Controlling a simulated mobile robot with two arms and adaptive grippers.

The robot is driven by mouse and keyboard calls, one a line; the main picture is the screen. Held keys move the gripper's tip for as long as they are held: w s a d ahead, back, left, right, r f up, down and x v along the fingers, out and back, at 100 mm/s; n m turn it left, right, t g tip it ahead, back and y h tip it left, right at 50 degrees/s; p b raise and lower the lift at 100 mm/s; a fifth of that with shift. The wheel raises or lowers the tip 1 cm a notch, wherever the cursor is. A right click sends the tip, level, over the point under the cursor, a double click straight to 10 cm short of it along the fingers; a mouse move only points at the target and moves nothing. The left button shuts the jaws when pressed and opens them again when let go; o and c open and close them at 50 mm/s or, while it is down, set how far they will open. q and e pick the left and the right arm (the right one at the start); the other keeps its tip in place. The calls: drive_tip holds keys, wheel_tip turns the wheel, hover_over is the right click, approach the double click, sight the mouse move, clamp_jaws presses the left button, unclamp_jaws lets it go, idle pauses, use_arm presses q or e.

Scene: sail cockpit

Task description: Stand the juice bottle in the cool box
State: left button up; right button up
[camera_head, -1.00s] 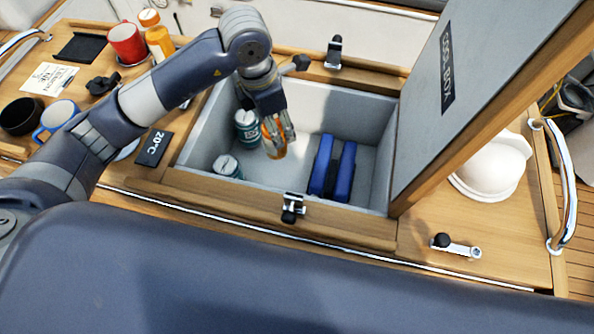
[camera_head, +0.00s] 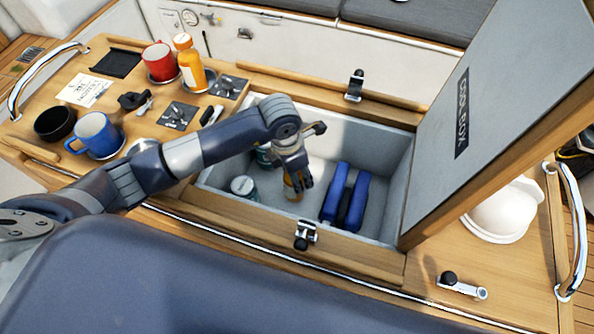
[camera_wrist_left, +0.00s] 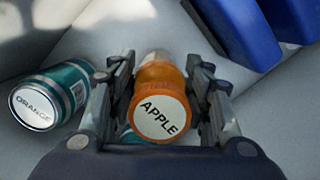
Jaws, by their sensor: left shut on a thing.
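My left gripper (camera_head: 293,174) is down inside the open cool box (camera_head: 405,170). It is shut on an orange juice bottle (camera_head: 292,190), mostly hidden by the fingers in the head view. In the left wrist view the bottle's round top reads APPLE (camera_wrist_left: 160,118), with one finger of the gripper (camera_wrist_left: 160,95) on each side. The bottle looks roughly upright; I cannot tell whether its base touches the box floor. My right gripper is not in view.
Teal cans (camera_head: 243,187) stand in the box's left part; one reads ORANGE (camera_wrist_left: 42,105). Blue blocks (camera_head: 347,195) stand to the right of the bottle. The lid (camera_head: 480,110) is raised at right. Another orange bottle (camera_head: 191,68) and mugs (camera_head: 97,133) stand on the left counter.

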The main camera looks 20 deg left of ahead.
use_arm(q)
drive_tip(key=shift+f, duration=0.15)
drive_tip(key=o, duration=1.3)
drive_tip(key=shift+c, duration=0.2)
drive_tip(key=r+b, duration=0.1)
drive_tip(key=r, duration=0.3)
drive_tip(key=a+r, duration=0.1)
drive_tip(key=r, duration=0.3)
drive_tip(key=s+r+b, duration=0.1)
drive_tip(key=r, duration=0.3)
drive_tip(key=shift+s+a+r+b, duration=0.1)
drive_tip(key=shift+a+r+b, duration=0.1)
drive_tip(key=shift+b, duration=0.1)
drive_tip(key=shift+f, duration=0.1)
